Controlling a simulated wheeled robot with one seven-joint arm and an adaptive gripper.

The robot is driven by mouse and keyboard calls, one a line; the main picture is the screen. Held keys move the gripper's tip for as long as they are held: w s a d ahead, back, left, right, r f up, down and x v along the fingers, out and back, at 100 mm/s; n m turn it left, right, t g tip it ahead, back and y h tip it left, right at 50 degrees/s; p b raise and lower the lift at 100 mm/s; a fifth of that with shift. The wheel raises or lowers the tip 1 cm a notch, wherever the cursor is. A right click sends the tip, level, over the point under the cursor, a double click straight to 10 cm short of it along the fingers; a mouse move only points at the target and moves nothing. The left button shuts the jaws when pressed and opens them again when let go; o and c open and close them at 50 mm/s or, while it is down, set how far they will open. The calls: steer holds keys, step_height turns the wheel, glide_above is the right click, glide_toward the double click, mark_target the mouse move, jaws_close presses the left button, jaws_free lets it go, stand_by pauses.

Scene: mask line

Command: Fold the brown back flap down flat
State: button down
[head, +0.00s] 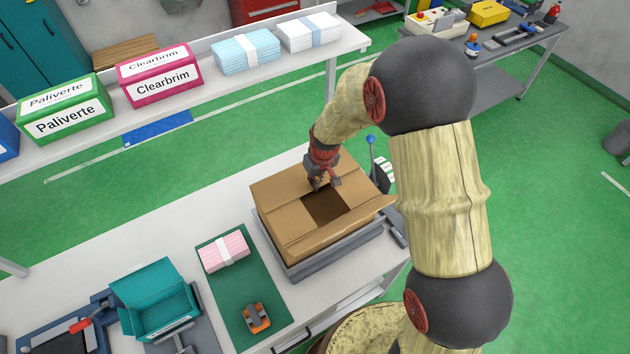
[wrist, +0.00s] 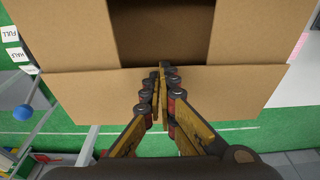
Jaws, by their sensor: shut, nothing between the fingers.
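An open brown carton (head: 285,215) sits on a grey platform on the white bench. Its side flaps (wrist: 75,35) lie inward and leave a dark opening (wrist: 160,35) in the middle. The brown back flap (wrist: 90,95) is the wide strip along the carton's back in the wrist view. It reaches in toward the opening; I cannot tell whether it lies fully flat. My gripper (wrist: 162,72) is shut and empty, its tips at the flap's inner edge, near the middle. In the head view my gripper (head: 320,186) hides part of the carton's back; contact is unclear.
Pink masks (head: 224,251) and an orange-grey tool (head: 256,317) lie on a green mat left of the carton. A teal bin (head: 155,300) stands further left. A blue-knobbed lever (head: 371,140) rises behind the carton's right side. A shelf with boxes runs behind.

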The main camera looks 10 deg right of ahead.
steer(key=shift+r, duration=0.2)
steer(key=shift+w+r+p, duration=0.1)
steer(key=shift+r+p, duration=0.4)
steer(key=shift+r, duration=0.4)
step_height(320, 180, up, 4)
steer(key=shift+w+r+p, duration=0.1)
steer(key=shift+p, duration=0.9)
steer(key=s+d+r+b, duration=0.1)
steer(key=s+r, duration=0.2)
steer(key=r, duration=0.5)
steer(key=shift+s+d+r+b, duration=0.2)
steer(key=shift+s+r+b, duration=0.1)
steer(key=shift+s+b, duration=0.1)
steer(key=s+d+f+m+t+b, duration=0.1)
steer(key=s+d+b, duration=0.2)
steer(key=s+b, duration=0.4)
steer(key=s+d+f+m+t+b, duration=0.1)
steer(key=s+d+m+b, duration=0.1)
steer(key=s+b, duration=0.5)
steer(key=s+d+f+m+t+b, duration=0.1)
steer(key=s+d+b, duration=0.3)
steer(key=s+b, duration=0.3)
steer(key=s, duration=0.4)
steer(key=shift+s+f+m+t+h+b, duration=0.15)
steer(key=shift+f+m+t+h+b, duration=0.15)
steer(key=shift+f+h+b, duration=0.1)
